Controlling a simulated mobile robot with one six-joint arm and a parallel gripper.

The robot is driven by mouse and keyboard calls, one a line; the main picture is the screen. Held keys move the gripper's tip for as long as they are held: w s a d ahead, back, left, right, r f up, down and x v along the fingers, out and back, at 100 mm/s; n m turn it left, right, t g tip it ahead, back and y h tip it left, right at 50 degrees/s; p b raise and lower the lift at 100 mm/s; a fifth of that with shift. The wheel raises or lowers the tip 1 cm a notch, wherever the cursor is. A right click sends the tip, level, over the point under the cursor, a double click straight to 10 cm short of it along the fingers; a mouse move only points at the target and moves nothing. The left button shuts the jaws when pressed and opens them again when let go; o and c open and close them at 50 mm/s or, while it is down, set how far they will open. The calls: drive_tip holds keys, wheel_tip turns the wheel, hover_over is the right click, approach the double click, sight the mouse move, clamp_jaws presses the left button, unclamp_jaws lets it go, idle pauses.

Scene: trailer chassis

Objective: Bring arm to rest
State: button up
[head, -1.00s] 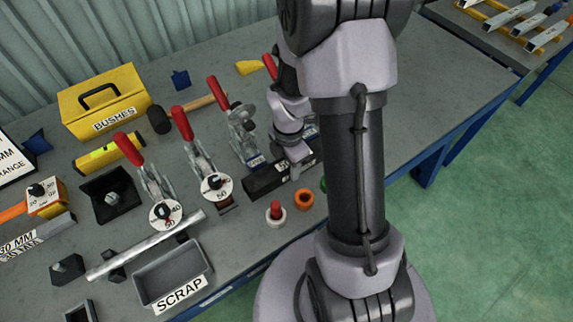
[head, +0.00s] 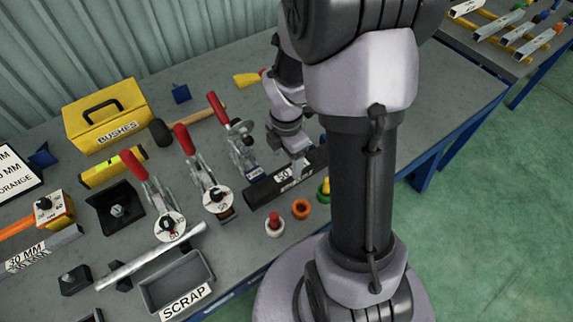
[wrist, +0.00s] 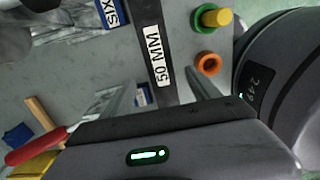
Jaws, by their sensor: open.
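My gripper (head: 294,166) hangs low over the right part of the workbench (head: 440,98), close to a dark bar labelled "50 MM" (head: 262,191). In the wrist view my gripper's two fingers (wrist: 155,92) stand apart, one on each side of the bar (wrist: 150,50), with nothing visibly held between them. I cannot tell whether the fingers touch the bar. My own arm column hides part of the bench to the right of the gripper.
Red-handled toggle clamps (head: 235,150) stand left of the gripper. An orange ring (head: 301,209) and a red-topped piece (head: 274,226) lie in front. A scrap tray (head: 178,283), a yellow bushes box (head: 106,117) and a hammer (head: 160,132) are farther left. The bench's far right is clear.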

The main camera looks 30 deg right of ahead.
drive_tip(key=s+a+r+m+t+p, duration=0.1)
drive_tip(key=a+r+m, duration=0.25)
drive_tip(key=r, duration=0.45)
drive_tip(key=s+a+r+m+t, duration=0.1)
drive_tip(key=a+r+m, duration=0.2)
drive_tip(key=r+m, duration=0.35)
drive_tip(key=s+a+r+m+t+y+b, duration=0.1)
drive_tip(key=s+a+r+m+t+y, duration=0.1)
drive_tip(key=s+a+r+m, duration=0.6)
drive_tip(key=s+m+t, duration=0.1)
drive_tip(key=m, duration=0.3)
drive_tip(key=shift+s+a+m+t, duration=0.2)
drive_tip(key=shift+a+m+t, duration=0.15)
drive_tip(key=shift+m+t, duration=0.05)
